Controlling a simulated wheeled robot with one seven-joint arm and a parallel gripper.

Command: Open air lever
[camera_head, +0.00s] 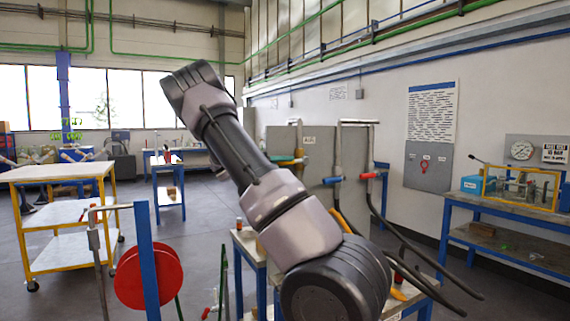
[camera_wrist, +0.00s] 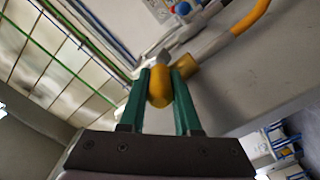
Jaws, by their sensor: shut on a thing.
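In the wrist view, the green fingers of my gripper (camera_wrist: 159,97) are shut on a yellow lever end (camera_wrist: 159,86), which sits between them. The lever adjoins a grey metal fitting (camera_wrist: 165,42) just beyond the fingertips. In the head view, a grey panel (camera_head: 315,190) with a small sign and upright pipes stands behind my arm. My arm hides part of this area.
A blue-ended pipe (camera_head: 332,180) and a red-ended fitting (camera_head: 369,176) with dark hanging hoses are right of my arm. A yellow-framed cart (camera_head: 60,175) and a red reel (camera_head: 148,275) stand left. A blue-framed bench (camera_head: 510,205) stands right. Grey floor shows between.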

